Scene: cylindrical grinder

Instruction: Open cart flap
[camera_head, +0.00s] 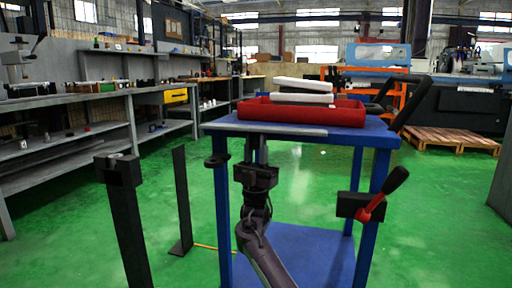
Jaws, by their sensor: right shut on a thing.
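The blue cart (382,136) stands in front of me, with a blue top and a lower shelf. A thin grey strip (280,130), which looks like the edge of the flap, runs along the front of its top and lies about level with it. My right gripper (257,146) comes up from below in front of the cart. Its fingers point up and are shut at the underside of the strip; the fingertips and the exact grip are partly hidden. My left gripper is not in view.
A red tray (300,114) with white blocks (303,91) sits on the cart. A black lever with a red base (370,208) juts from the right leg, a black ring (216,160) from the left. Black posts (122,205) stand left. Green floor is open around.

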